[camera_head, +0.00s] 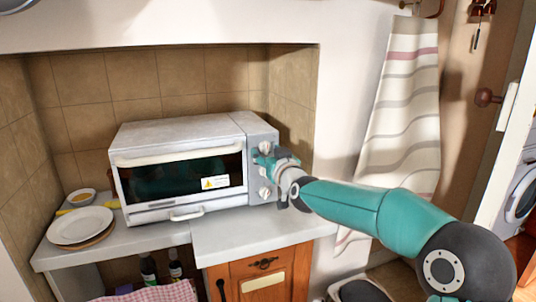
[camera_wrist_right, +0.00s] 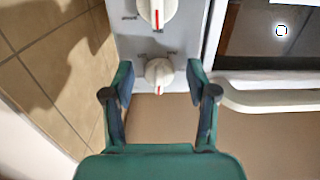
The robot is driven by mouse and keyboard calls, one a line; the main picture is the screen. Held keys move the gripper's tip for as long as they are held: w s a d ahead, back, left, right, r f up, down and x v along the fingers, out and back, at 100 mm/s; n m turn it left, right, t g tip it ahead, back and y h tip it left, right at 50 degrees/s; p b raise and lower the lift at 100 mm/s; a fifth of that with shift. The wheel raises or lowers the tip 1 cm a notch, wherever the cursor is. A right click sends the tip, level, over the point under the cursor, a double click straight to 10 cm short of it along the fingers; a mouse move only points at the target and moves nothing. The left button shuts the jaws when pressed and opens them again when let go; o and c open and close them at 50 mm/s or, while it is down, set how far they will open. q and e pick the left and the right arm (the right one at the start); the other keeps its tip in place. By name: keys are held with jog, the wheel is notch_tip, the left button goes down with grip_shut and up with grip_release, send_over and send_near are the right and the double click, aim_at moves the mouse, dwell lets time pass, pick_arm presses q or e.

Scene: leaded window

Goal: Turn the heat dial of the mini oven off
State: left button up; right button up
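The white mini oven (camera_head: 185,135) stands on the counter with its door closed. Its right-hand control panel carries round white dials with red marks. My right gripper (camera_head: 268,157) is at the panel's upper part and partly covers it. In the wrist view, its two fingers (camera_wrist_right: 159,75) are open on either side of one dial (camera_wrist_right: 159,75), with a gap on both sides. That dial's red mark points down in this picture. A larger dial (camera_wrist_right: 157,10) is partly cut off above it. The small labels around the dials are too blurred to read. A lower dial (camera_head: 265,193) shows below my gripper. My left gripper is not in view.
Stacked plates (camera_head: 80,225) and a small bowl (camera_head: 82,196) stand left of the oven. The counter (camera_head: 255,230) is clear in front of the panel. A tiled wall (camera_head: 150,80) is close behind. A striped towel (camera_head: 403,110) hangs at the right.

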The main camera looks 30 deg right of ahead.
jog(key=shift+s+r, duration=0.15)
jog(key=shift+s, duration=0.05)
jog(key=shift+s+a, duration=0.1)
jog(key=shift+s, duration=0.15)
jog(key=v, duration=1.1)
jog(key=shift+a, duration=0.15)
